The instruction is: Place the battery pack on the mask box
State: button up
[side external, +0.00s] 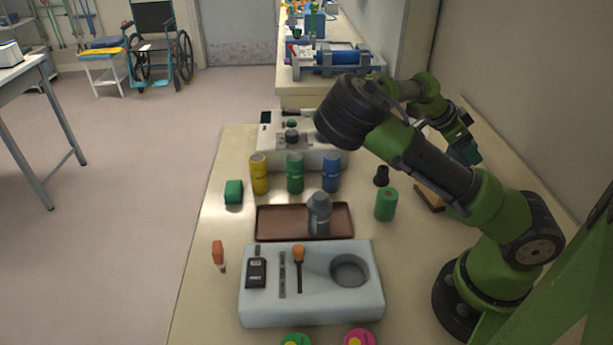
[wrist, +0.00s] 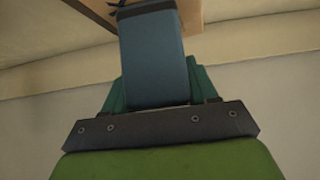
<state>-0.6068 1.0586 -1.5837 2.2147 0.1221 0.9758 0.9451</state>
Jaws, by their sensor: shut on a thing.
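My gripper (side external: 463,152) is at the back right, above the table near the wall. It is shut on a blue block, which looks like the battery pack (wrist: 152,55); the wrist view shows it between the teal fingers. A flat tan-brown thing with a dark edge (side external: 430,197) lies on the table below and left of my gripper, partly hidden by my arm. A brown surface also shows beyond the block in the wrist view (wrist: 92,14). I cannot tell for sure whether either is the mask box.
A green can (side external: 386,204) and a small black piece (side external: 381,176) stand left of my arm. Yellow (side external: 259,174), green (side external: 295,173) and blue (side external: 331,172) cans stand behind a brown tray (side external: 272,222) holding a grey bottle (side external: 319,214). A pale moulded holder (side external: 312,309) is in front.

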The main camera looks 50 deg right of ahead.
jog(key=o, duration=1.4)
jog(key=v, duration=1.2)
notch_tip(320, 180, down, 9)
jog(key=s+a+n+t+y, duration=0.1)
jog(key=a+n+t+y, duration=0.15)
jog(key=n+y, duration=0.25)
jog(key=w+a+f+n+t+y, duration=0.25)
jog(key=a+n, duration=0.25)
jog(key=a, duration=0.3)
jog(key=a+r+n+t, duration=0.8)
jog(key=a+r+n, duration=0.5)
jog(key=r, duration=0.2)
jog(key=shift+s+a+r+t+y, duration=0.3)
jog(key=shift+s+a+y, duration=0.05)
jog(key=shift+s+y, duration=0.1)
